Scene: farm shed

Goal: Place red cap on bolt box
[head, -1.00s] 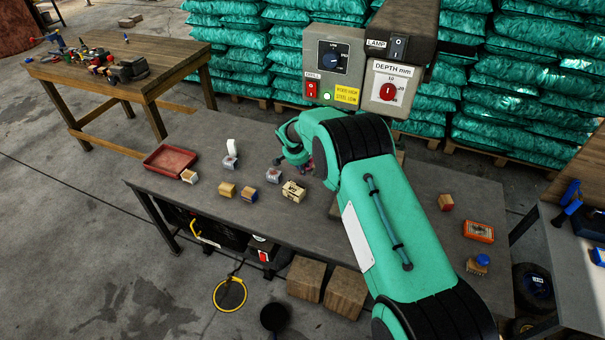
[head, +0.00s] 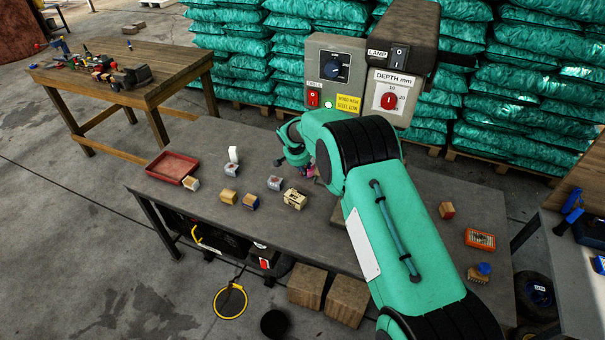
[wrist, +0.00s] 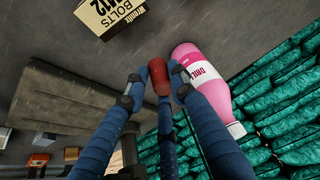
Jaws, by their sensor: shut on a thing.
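The bolt box (wrist: 112,14), a cream carton with black "BOLTS M12" print, lies on the bench at the top left of the wrist view, apart from the cap. In the head view the bolt box (head: 294,199) stands on the grey bench, left of my arm. My gripper is mostly hidden there by the arm, and I cannot make out the cap.
A pink bottle (wrist: 204,80) is close beside the right finger. A grey-brown slab (wrist: 70,100) lies left of the fingers. Small blocks (head: 229,198) and a red tray (head: 172,167) are left of the box. The machine with control boxes (head: 335,70) rises behind my arm.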

